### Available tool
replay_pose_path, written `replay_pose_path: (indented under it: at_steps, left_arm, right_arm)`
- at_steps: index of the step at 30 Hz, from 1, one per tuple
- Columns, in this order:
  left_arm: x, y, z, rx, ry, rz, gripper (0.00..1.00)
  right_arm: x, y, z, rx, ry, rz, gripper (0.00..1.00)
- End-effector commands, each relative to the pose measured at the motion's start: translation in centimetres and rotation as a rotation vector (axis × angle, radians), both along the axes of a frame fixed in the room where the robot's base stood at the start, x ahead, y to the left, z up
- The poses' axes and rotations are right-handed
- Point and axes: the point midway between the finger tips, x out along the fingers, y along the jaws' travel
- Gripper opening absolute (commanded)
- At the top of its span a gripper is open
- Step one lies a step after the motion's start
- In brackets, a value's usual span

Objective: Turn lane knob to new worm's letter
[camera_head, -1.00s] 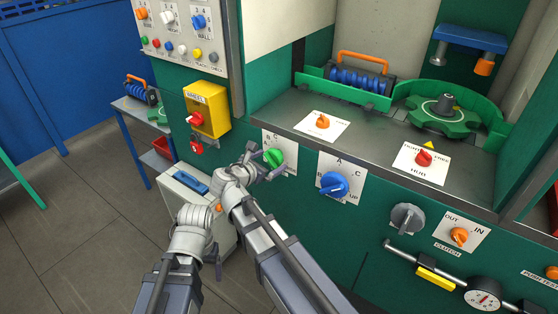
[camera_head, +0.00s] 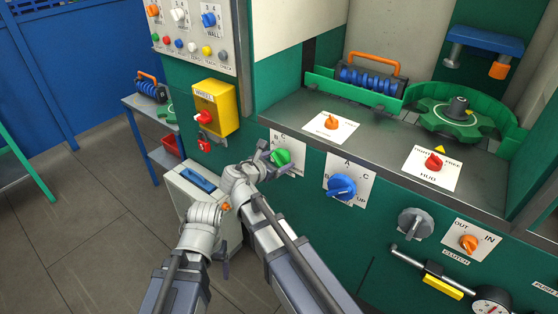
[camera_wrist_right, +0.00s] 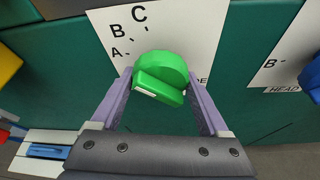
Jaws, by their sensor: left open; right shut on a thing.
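The green knob (camera_head: 281,157) sits on a white plate with letters A, B and C (camera_wrist_right: 128,30) on the green front panel. Its plate's word is mostly hidden. My right gripper (camera_head: 268,156) is shut on this knob, with one finger on each side in the right wrist view (camera_wrist_right: 160,98). Which letter the knob points at is unclear. My left gripper (camera_head: 223,260) is low at the left, apart from the panel, its jaws mostly hidden. A blue worm with an orange handle (camera_head: 370,78) lies on the bench; another (camera_head: 150,88) stands on the side table. No letter is readable on either.
A blue knob (camera_head: 341,187) with its own lettered plate is right of the green one. A grey knob (camera_head: 415,223) and an orange clutch knob (camera_head: 468,243) are further right. A yellow box with a red knob (camera_head: 213,108) is above left. A white cabinet (camera_head: 202,190) stands below.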

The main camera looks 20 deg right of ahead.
Motion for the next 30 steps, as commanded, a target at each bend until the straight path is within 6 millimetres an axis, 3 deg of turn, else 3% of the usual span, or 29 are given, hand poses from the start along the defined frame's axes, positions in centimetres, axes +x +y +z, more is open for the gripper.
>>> replay_pose_path:
  at_steps: [3,11,30]
  left_arm:
    - [0.0,0.0,0.0,0.000,0.000,0.000,0.81]
    - [0.0,0.0,-0.2,0.000,0.000,0.000,0.81]
    - [0.0,0.0,-1.6,0.000,0.000,0.000,0.81]
  right_arm:
    - [0.0,0.0,0.0,0.000,0.000,0.000,0.23]
    - [-0.1,0.0,-0.1,0.032,-0.041,0.000,0.23]
    - [-0.1,0.0,-0.1,0.274,-0.349,-0.001,0.23]
